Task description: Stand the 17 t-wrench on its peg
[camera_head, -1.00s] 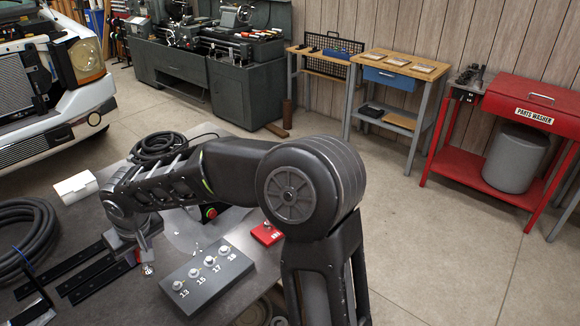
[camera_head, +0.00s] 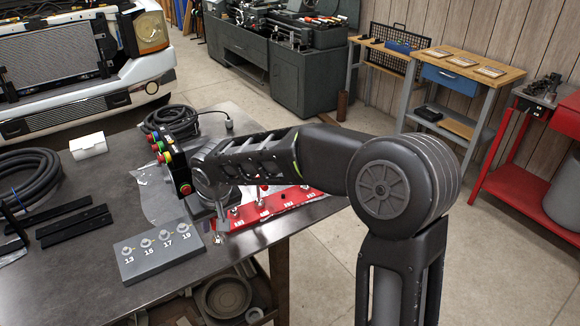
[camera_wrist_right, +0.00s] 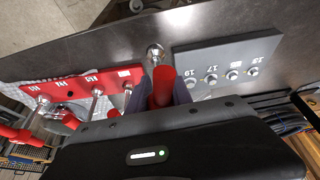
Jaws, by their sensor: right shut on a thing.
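A T-wrench with a red handle (camera_wrist_right: 164,86) is held between the fingers of my right gripper (camera_wrist_right: 168,98), its bright socket end pointing away from the wrist. Its size cannot be read. In the head view the socket end (camera_head: 218,238) shows below my right gripper (camera_head: 222,222), at the right of a grey peg block (camera_head: 135,268). The grey block bears a row of short pegs with numbers; the 17 peg (camera_head: 164,235) is bare. It also shows bare in the right wrist view (camera_wrist_right: 211,79). My left gripper is out of view.
A red block (camera_head: 285,214) lies to the right, behind the gripper; T-wrenches with red handles stand on it in the wrist view. A control box with coloured buttons (camera_head: 160,155) is behind. Black bars (camera_head: 62,225) and a hose coil (camera_head: 25,175) lie left. The table front is clear.

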